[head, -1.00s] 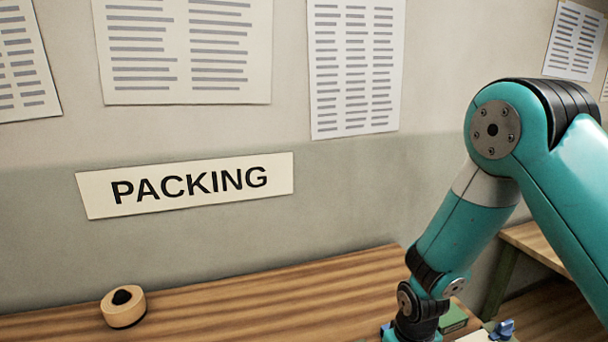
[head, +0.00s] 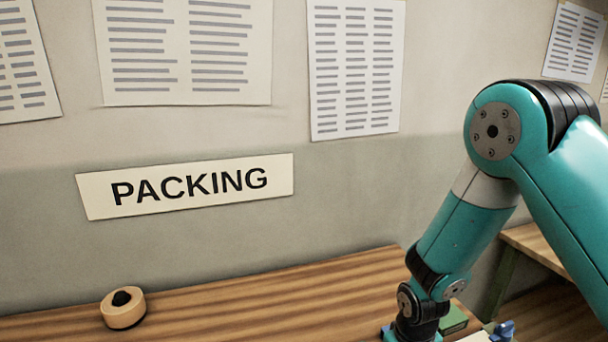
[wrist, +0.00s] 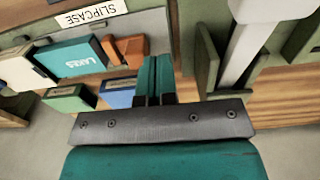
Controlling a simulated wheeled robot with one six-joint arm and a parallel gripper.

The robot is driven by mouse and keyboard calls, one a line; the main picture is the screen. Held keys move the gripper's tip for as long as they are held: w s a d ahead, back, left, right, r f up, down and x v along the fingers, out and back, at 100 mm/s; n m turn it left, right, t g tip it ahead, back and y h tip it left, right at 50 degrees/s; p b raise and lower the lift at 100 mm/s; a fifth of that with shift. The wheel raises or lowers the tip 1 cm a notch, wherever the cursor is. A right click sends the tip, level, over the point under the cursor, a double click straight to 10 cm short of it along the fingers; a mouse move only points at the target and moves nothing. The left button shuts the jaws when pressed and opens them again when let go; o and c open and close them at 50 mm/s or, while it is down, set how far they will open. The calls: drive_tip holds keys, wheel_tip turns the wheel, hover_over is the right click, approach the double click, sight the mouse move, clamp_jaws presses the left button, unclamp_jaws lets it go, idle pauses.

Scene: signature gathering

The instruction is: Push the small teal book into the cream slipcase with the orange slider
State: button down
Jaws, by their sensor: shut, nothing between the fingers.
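In the wrist view, the small teal book (wrist: 72,58) with white lettering lies in a grey track below a "SLIPCASE" label. The cream slipcase (wrist: 17,72) is at its left, and the book's left end is at the slipcase's edge; how far in it sits is unclear. The orange slider (wrist: 127,48) stands just right of the book. The head view cuts off my gripper.
In the wrist view, a green block (wrist: 69,98) and a blue block (wrist: 117,92) are near the table edge. Green uprights and a pale bar (wrist: 247,48) stand at right. In the head view, a round tan item (head: 123,310) sits at left; the tabletop between is clear.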

idle(0.4)
drive_tip(key=shift+f+b, duration=1.35)
drive_tip(key=shift+f, duration=0.35)
drive_tip(key=shift+w+d, duration=0.3)
drive_tip(key=shift+d, duration=0.65)
drive_tip(key=shift+w+d, duration=0.35)
drive_tip(key=shift+d, duration=0.65)
drive_tip(key=shift+w+d, duration=0.3)
drive_tip(key=shift+d, duration=0.65)
